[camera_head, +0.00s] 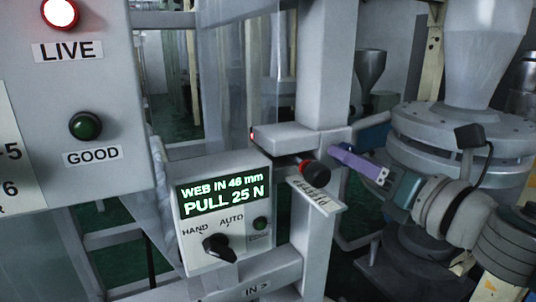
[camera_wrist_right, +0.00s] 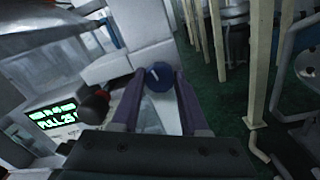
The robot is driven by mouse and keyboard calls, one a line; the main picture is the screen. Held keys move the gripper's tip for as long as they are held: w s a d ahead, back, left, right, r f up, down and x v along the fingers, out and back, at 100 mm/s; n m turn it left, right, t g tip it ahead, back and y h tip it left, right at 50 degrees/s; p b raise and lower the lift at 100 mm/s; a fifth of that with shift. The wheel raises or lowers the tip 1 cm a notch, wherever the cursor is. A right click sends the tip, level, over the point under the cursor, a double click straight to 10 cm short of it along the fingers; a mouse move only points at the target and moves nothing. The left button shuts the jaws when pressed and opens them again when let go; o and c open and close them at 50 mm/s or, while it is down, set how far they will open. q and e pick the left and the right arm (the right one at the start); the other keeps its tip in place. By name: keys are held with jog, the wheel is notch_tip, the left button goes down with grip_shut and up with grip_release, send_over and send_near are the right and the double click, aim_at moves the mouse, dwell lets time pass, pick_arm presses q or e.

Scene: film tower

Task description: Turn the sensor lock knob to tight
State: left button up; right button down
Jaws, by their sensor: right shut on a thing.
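A dark blue round knob (camera_wrist_right: 158,77) with a white pointer line sits between the purple fingertips of my right gripper (camera_wrist_right: 155,80) in the wrist view, and the gripper is shut on it. The pointer line slants slightly. In the head view my right gripper (camera_head: 345,155) reaches in from the right to the grey bracket (camera_head: 285,137) on the post, and the fingers hide the blue knob there. A black knob with a red ring (camera_head: 314,172) sticks out beside it, above a tilted label plate (camera_head: 317,197) whose text I cannot read. My left gripper is not in view.
A control box (camera_head: 220,215) at lower centre shows "WEB IN 46 mm, PULL 25 N" and has a HAND/AUTO selector (camera_head: 218,246). A grey panel (camera_head: 100,110) stands at left with a lit red LIVE lamp (camera_head: 60,12). A large grey machine (camera_head: 440,130) stands behind my right arm.

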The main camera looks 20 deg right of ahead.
jog(key=m, duration=1.1)
jog(key=shift+m+h, duration=0.3)
jog(key=shift+h, duration=0.1)
dwell(0.3)
jog(key=shift+c, duration=2.1)
grip_release()
jog(key=shift+s+f, duration=0.1)
jog(key=shift+s, duration=0.05)
